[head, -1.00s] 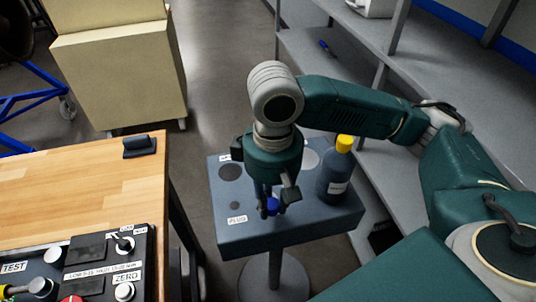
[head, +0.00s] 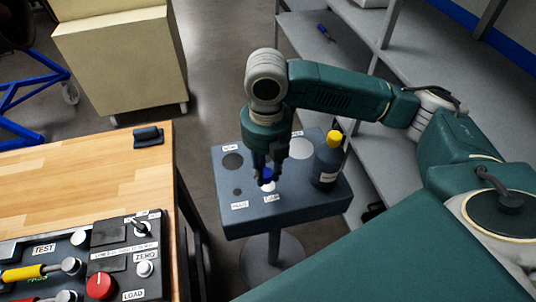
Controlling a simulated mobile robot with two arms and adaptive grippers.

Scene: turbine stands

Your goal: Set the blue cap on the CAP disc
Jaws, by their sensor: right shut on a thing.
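The blue cap (head: 267,174) is between the fingers of my right gripper (head: 267,177), which is shut on it. The fingers partly hide the cap. A small white disc (head: 268,187) shows just below the cap in the picture, on the dark stand top (head: 290,204). A label in front of this disc seems to read CAP but is blurred. I cannot tell whether the cap touches the disc or is above or behind it. My left gripper is not in view.
A dark bottle with a yellow cap (head: 334,139) stands on the stand's right side, close to my right gripper. A larger white disc (head: 301,148), a large dark disc (head: 233,161) and a small dark disc (head: 237,192) are also on the top. A wooden bench (head: 90,185) is at left.

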